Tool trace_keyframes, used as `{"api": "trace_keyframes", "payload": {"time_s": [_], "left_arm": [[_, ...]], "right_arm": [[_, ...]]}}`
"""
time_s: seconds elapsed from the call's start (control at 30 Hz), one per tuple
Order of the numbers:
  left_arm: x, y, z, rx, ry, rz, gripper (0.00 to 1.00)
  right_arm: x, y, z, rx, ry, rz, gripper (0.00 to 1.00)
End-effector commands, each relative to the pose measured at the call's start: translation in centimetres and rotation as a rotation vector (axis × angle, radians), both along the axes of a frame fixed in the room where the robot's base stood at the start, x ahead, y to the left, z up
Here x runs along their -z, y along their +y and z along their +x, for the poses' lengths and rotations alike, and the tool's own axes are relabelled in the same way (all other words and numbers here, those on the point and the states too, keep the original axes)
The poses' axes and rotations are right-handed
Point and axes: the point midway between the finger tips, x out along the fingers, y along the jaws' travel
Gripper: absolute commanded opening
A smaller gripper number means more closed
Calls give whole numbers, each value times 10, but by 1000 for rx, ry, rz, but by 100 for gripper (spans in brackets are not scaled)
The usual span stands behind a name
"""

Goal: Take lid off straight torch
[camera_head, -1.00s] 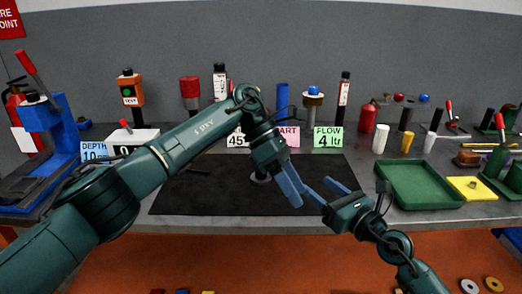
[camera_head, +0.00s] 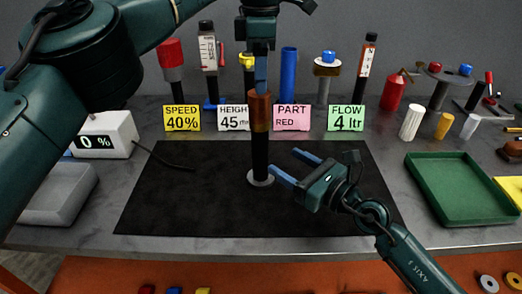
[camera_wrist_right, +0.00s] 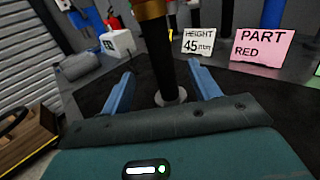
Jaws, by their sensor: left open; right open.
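The straight torch (camera_head: 260,150) stands upright on a round grey base on the black mat (camera_head: 190,190). Its body is black, with a brown, copper-like top part (camera_head: 260,112) that seems to be the lid. My left gripper (camera_head: 261,86) points down right at the top of this part. Its blue fingers are seen edge-on, so their gap is hidden. My right gripper (camera_head: 288,163) is open, low on the right side of the torch, pointing at it. In the right wrist view the black body (camera_wrist_right: 160,55) appears between the open fingers (camera_wrist_right: 164,75), apart from both.
Behind the mat stand the SPEED (camera_head: 183,118), HEIGHT (camera_head: 234,118), PART (camera_head: 291,117) and FLOW (camera_head: 346,118) cards, with several upright tools behind them. A white display box (camera_head: 105,135) is at left, a green tray (camera_head: 460,215) at right. The mat around the torch is clear.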

Motion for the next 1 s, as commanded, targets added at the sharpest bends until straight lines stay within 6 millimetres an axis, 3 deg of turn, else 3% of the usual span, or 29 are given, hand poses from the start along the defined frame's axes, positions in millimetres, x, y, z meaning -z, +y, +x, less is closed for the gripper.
{"api": "trace_keyframes", "payload": {"time_s": [0.5,1.0], "left_arm": [[0,0,0,0,1,-2,60],[0,0,0,0,1,-2,60]], "right_arm": [[-1,68,66,-2,1,1,61],[0,79,77,-1,1,1,61]]}}
